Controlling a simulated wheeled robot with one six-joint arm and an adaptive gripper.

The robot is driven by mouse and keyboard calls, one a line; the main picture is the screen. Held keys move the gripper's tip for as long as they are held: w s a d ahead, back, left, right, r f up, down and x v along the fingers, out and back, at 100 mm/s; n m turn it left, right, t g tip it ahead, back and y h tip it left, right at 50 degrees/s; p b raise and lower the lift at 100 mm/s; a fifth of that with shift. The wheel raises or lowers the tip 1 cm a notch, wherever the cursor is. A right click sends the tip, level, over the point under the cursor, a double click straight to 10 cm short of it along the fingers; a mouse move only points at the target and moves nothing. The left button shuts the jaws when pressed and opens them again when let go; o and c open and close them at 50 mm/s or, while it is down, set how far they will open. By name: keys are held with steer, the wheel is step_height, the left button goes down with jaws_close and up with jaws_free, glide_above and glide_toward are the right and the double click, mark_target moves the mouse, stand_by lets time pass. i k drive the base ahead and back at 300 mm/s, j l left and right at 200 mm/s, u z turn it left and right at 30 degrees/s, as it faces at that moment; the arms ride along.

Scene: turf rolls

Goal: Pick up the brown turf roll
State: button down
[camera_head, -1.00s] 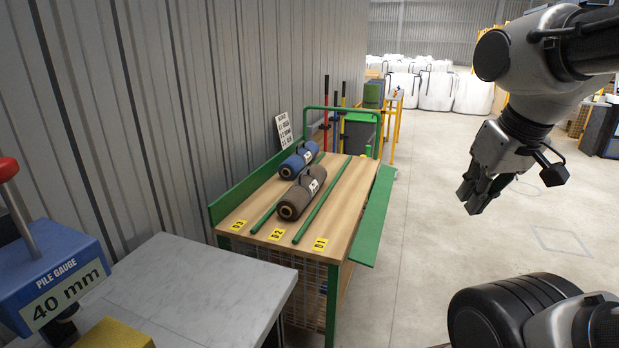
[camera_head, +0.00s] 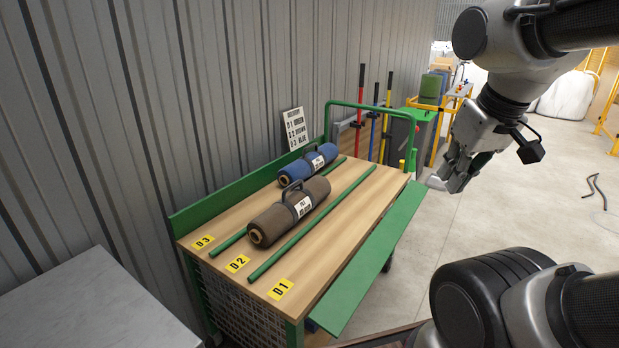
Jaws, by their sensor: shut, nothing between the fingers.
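The brown turf roll (camera_head: 275,221) lies on the wooden top of a green-framed bench (camera_head: 345,233), in the middle lane behind the D 2 label. It has a dark carrying handle and a white tag. A blue turf roll (camera_head: 297,174) lies in the lane to its left, farther back. My gripper (camera_head: 440,183) is shut and empty, up at the right, apart from both rolls and to the right of the bench.
Green rails (camera_head: 318,218) divide the bench top into lanes; lane D 1 is empty. A green side flap (camera_head: 375,262) runs along the bench's right edge. A grey table (camera_head: 90,308) stands at the lower left. A corrugated wall (camera_head: 190,95) runs behind. Open floor lies right.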

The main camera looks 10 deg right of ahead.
mark_target(268, 227)
steer(key=i+l+u, duration=0.15)
steer(key=l, duration=0.35)
steer(key=i+l+u, duration=0.1)
steer(key=l, duration=0.4)
steer(key=i+l+u, duration=0.15)
steer(key=l, duration=0.35)
